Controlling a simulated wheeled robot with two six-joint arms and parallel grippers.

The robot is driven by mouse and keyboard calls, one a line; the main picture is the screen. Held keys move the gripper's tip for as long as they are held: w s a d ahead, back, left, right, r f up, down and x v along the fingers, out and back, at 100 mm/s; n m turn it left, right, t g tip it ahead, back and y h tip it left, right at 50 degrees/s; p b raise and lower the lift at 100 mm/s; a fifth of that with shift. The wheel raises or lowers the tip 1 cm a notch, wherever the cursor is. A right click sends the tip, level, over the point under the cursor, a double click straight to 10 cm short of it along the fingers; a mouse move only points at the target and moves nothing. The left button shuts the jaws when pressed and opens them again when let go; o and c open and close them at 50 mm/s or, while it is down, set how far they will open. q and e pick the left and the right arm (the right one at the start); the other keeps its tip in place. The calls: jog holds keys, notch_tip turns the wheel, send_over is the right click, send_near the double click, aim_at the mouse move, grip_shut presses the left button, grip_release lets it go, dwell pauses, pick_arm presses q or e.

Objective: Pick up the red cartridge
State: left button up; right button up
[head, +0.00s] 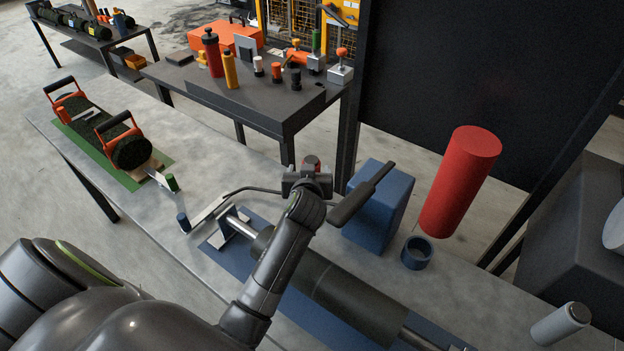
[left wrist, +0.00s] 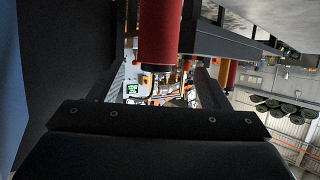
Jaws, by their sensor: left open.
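A red cylinder, which looks like the red cartridge (left wrist: 159,30), enters from the top of the left wrist view, between the two fingers in the picture. My left gripper is open; contact with the red piece cannot be made out. In the left wrist view my left gripper (left wrist: 165,88) frames the red cylinder. A much larger red cylinder (head: 460,183) leans to the right in the head view. My right gripper is not seen.
A blue box (head: 380,205) and a blue ring holder (head: 416,253) stand right of my gripper. A black-handled bar (head: 362,195) is close beside it. A dark table (head: 205,85) behind carries bottles and small cartridges. A turf roll (head: 130,150) lies at left.

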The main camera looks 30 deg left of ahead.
aim_at(311, 161)
pick_arm(q)
jog(key=shift+p+x, duration=0.7)
jog(key=shift+x, duration=2.3)
jog(key=shift+w+d, duration=0.1)
jog(key=shift+d, duration=0.1)
